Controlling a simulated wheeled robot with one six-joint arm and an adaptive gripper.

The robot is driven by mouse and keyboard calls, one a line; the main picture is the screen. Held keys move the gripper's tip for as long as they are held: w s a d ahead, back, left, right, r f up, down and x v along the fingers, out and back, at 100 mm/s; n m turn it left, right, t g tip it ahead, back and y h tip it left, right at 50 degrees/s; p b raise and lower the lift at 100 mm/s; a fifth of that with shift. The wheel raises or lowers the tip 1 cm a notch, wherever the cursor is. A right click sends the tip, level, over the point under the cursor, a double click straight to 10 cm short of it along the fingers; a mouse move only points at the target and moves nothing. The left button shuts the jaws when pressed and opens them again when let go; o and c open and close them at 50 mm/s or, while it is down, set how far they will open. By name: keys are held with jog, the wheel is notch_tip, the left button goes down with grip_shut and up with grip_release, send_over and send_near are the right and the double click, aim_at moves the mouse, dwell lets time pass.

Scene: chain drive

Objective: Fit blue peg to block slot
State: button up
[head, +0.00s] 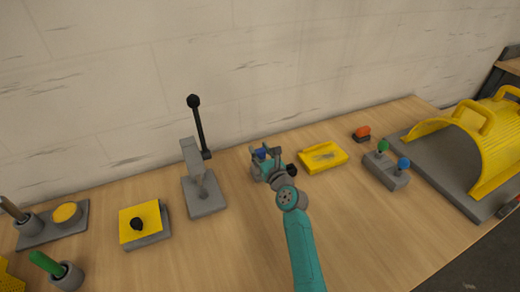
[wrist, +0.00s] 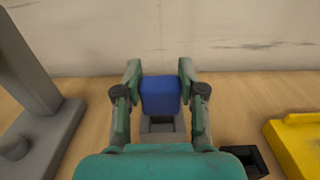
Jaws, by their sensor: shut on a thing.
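The blue peg (wrist: 160,97) is held between the two fingers of my gripper (wrist: 160,88), which is shut on it. In the wrist view the peg is upright, and a grey block (wrist: 163,136) with a dark slot shows just below and in front of it. I cannot tell whether the peg's lower end is in the slot or above it. In the head view the peg (head: 261,153) shows as a small blue patch at my gripper (head: 263,162), and my arm and gripper hide most of the block.
A grey press (head: 203,195) with a black lever stands to the left. A yellow tray (head: 323,157) lies to the right, with a small black open box (wrist: 244,162) between it and my gripper. Farther right is a grey block with green and blue knobs (head: 387,172). The wall is behind.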

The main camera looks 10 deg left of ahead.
jog(key=shift+f, duration=0.55)
jog(key=o, duration=1.2)
jog(key=shift+o, duration=0.2)
jog(key=shift+s, duration=0.1)
jog(key=v, duration=0.7)
jog(key=shift+s+d, duration=0.2)
